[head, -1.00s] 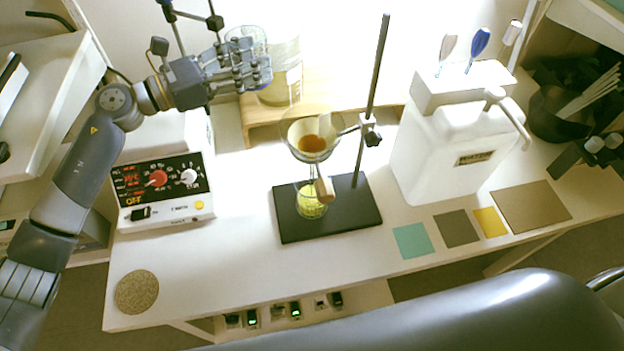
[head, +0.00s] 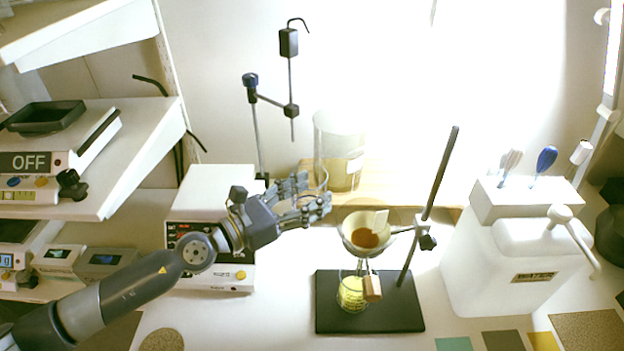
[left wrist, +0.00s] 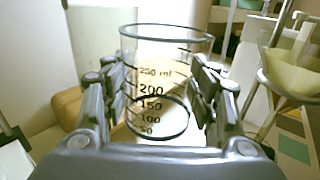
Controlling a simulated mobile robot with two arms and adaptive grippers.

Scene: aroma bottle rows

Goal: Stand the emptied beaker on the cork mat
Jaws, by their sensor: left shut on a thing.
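My left gripper (head: 312,203) is shut on a clear glass beaker, and its fingers hide most of the beaker in the head view. In the left wrist view the beaker (left wrist: 158,88) stands upright between the fingers of the gripper (left wrist: 165,105). It has black graduations up to 250 ml and looks empty. The gripper is in the air, just left of the filter funnel. A round, speckled cork mat (head: 162,341) lies at the lower left, cut by the frame edge and well away from the beaker. My right gripper is out of view.
A funnel with orange residue (head: 365,235) hangs on a stand over a flask with yellow-green contents (head: 352,293). A larger glass vessel (head: 340,155) stands behind the gripper. A control box (head: 212,235) and a white water container (head: 510,260) flank the stand. Flat colored squares lie right.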

